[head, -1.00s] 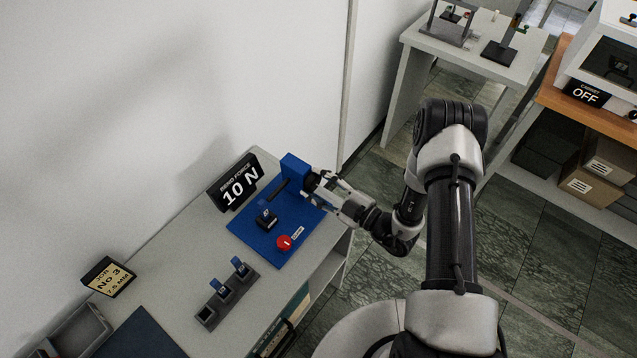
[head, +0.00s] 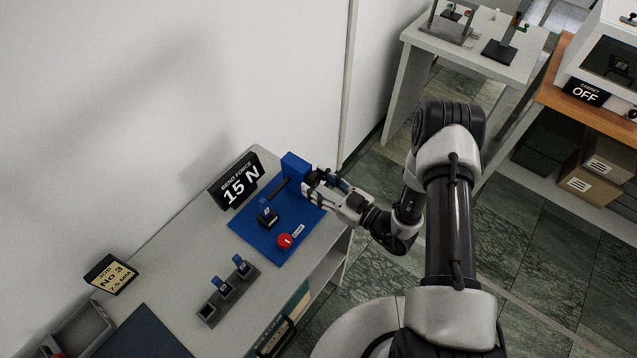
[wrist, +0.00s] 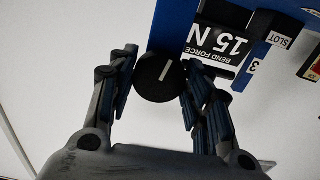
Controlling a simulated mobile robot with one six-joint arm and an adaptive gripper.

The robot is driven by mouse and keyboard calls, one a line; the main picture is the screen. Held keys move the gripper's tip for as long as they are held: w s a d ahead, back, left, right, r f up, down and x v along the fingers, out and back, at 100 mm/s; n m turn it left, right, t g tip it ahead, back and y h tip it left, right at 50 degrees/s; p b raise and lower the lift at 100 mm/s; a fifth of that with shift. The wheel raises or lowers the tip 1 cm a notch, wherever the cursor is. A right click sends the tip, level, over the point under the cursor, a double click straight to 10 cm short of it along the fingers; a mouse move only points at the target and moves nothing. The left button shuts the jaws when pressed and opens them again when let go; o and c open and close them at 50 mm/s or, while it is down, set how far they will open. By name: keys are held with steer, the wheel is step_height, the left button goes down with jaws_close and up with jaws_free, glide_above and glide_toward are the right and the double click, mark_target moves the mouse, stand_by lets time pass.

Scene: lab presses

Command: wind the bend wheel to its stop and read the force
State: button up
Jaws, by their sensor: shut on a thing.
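My gripper (head: 322,190) is shut on the bend wheel, a round black knob (wrist: 160,78) with a white line, at the right side of the blue press (head: 295,168). In the wrist view a finger lies on each side of the wheel, and its white line is tilted. The force display (head: 238,182) on the bench reads "BEND FORCE 15 N"; it also shows upside down in the wrist view (wrist: 218,45). A small dark holder (head: 267,219) with a blue tab stands on the blue base plate (head: 262,241).
A red button (head: 285,241) sits at the plate's front. A dark rack (head: 208,314) holds blue-tabbed pieces. A card (head: 111,275) reads "JOB No 3, 2.5 MM". A grey tray (head: 80,330) is at lower left. Another table (head: 470,50) and a cabinet sign (head: 583,92) reading "OFF" are behind.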

stand_by(0.5)
steer(key=o, duration=1.1)
steer(key=shift+c, duration=0.2)
steer(key=v, duration=1.2)
